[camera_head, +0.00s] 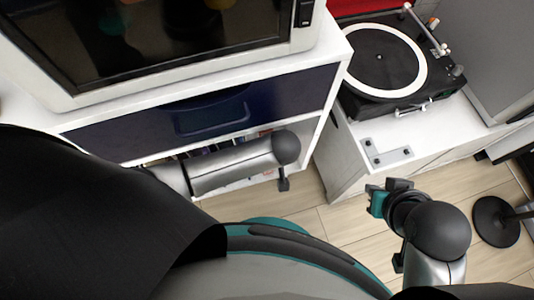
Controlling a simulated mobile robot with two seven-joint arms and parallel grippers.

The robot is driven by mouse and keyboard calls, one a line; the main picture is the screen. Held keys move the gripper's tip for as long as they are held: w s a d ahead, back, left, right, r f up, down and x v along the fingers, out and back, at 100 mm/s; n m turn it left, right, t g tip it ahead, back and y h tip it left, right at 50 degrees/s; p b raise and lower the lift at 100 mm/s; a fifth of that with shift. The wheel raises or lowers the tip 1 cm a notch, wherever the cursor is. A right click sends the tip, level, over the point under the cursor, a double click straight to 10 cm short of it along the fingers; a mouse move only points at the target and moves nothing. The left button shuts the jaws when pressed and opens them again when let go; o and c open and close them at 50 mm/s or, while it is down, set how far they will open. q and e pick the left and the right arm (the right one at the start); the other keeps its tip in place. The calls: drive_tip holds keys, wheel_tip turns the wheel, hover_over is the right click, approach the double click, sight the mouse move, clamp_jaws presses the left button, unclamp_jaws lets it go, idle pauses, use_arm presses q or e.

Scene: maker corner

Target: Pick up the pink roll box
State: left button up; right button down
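I see no pink roll box in the head view. My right gripper (380,197) is right of centre, above the wood floor and in front of the white cabinet with the turntable. It is seen from above and small, with dark and teal parts, so I cannot tell whether its fingers are open or shut. I see nothing clearly held in it. My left arm reaches in from the left in front of the drawer unit, but its gripper does not show.
A white unit (322,50) with a dark drawer (290,97) carries a dark-fronted appliance (160,40). Small items fill the shelf below. A turntable (385,62) and grey bracket (387,152) are on the white cabinet. A round black stand base (494,222) is on the floor (345,240).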

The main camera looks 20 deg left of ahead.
use_arm(q)
clamp_jaws()
idle(0.9)
